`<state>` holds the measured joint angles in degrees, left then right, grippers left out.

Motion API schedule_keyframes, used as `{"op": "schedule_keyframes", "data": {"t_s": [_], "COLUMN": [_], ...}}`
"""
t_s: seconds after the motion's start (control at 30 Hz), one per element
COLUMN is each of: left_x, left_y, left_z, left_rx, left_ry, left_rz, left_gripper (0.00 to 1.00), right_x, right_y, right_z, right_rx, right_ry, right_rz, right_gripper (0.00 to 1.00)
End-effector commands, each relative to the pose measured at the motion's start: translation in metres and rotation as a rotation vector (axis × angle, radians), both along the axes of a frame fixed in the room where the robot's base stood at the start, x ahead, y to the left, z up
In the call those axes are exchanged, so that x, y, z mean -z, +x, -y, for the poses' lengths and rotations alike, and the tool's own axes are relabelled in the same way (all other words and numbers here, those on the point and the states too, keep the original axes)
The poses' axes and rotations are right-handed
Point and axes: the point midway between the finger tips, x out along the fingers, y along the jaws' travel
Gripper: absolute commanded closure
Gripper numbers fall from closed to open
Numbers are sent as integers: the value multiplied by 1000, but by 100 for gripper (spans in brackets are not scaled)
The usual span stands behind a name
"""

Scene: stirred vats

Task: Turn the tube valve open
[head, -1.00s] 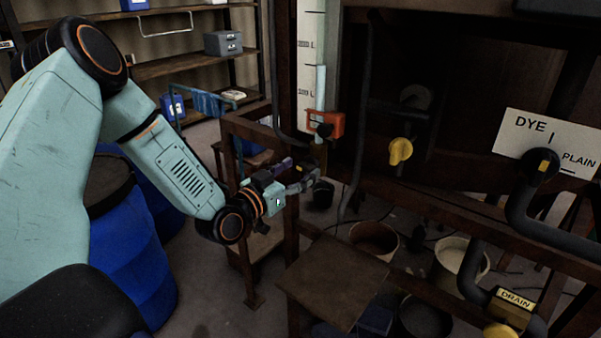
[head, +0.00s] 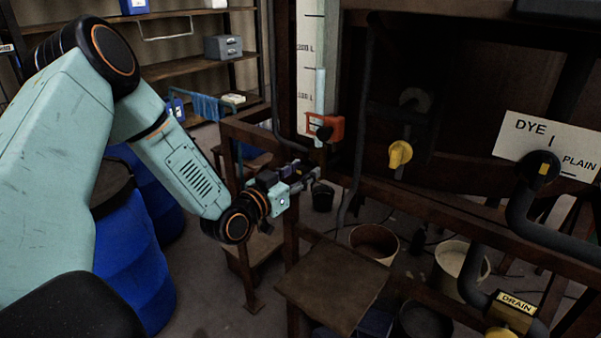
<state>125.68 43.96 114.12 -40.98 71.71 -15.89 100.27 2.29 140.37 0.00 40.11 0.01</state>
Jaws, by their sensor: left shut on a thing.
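The tube valve (head: 336,124) is an orange-red block with a dark knob, low on the upright sight tube (head: 320,88) beside the white level scale. My left gripper (head: 304,178) is below the valve and a little to its left in the head view, apart from it in the picture. It is shut on a small dark, purplish thing (head: 288,170), which is mostly hidden and hard to make out. My right gripper is out of view.
A yellow knob (head: 400,154) is right of the valve. A DYE/PLAIN plate (head: 546,145) and a DRAIN tag (head: 516,302) are further right. A wooden stool (head: 330,285) and buckets (head: 374,243) stand below. Blue drums (head: 130,255) are at the left.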

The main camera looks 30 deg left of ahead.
Motion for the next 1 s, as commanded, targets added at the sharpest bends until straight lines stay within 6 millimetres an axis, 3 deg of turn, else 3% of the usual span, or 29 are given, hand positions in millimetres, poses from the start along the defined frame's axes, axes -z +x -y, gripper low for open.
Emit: {"op": "schedule_keyframes", "data": {"t_s": [0.17, 0.47, 1.0], "left_x": [2, 2, 5], "left_y": [-1, -1, -1], "left_z": [-1, -1, -4], "left_rx": [-5, -4, -5], "left_ry": [-3, -53, -493], "left_rz": [-4, -8, -45], "left_gripper": [90, 90, 90], "right_x": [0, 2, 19], "right_y": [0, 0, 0], "right_z": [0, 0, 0], "right_rx": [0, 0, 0], "right_ry": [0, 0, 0], "right_rz": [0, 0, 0], "right_gripper": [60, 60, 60]}}
